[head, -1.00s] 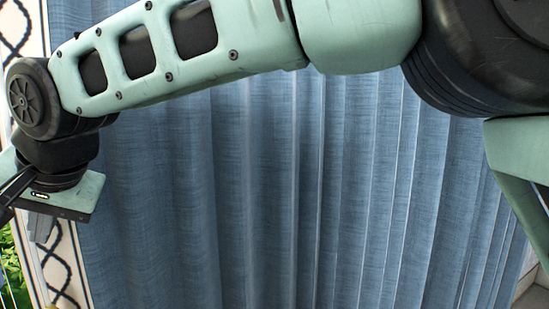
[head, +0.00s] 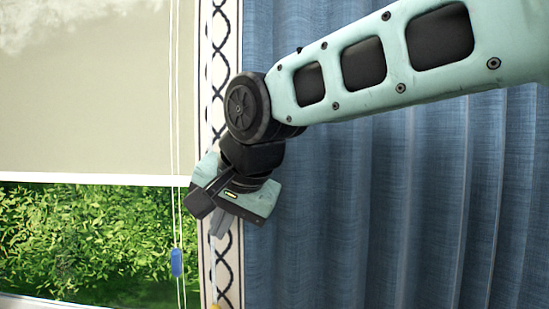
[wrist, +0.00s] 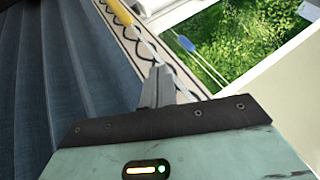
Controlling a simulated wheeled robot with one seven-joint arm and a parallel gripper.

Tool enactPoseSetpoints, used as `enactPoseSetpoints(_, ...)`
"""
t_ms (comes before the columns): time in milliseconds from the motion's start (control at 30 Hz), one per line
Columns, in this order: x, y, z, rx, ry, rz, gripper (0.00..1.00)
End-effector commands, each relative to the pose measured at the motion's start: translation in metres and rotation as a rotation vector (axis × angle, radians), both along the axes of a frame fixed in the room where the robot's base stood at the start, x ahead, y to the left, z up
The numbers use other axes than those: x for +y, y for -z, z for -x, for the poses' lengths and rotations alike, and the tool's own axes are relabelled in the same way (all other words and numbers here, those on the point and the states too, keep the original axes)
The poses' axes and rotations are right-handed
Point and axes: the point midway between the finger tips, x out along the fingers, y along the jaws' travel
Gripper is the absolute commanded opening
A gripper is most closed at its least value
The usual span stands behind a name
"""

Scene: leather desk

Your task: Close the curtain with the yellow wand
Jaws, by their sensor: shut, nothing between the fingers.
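The blue curtain (head: 340,190) hangs in folds over the right of the head view, and a patterned trim (head: 225,265) runs down its left edge. The wand's pale rod (head: 212,270) hangs in front of this trim. Its yellow handle (head: 215,306) just shows at the bottom edge. In the wrist view the yellow handle (wrist: 118,11) is at the top, with the rod running from it past the fingers. My gripper (head: 217,228) is shut and empty, in front of the trim and close to the rod. I cannot tell whether it touches the rod.
A window with green leaves outside (head: 90,235) is at the left, partly covered by a pale blind (head: 80,100). A blind cord with a blue tassel (head: 177,262) hangs just left of the trim. My arm crosses in front of the curtain.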

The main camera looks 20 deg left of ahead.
Motion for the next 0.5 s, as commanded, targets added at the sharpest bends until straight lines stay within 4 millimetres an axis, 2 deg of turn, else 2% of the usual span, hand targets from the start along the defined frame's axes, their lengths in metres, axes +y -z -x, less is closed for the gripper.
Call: enactPoseSetpoints(500,-0.064,-0.089,0.036,-0.001,0.009,0.007,0.0)
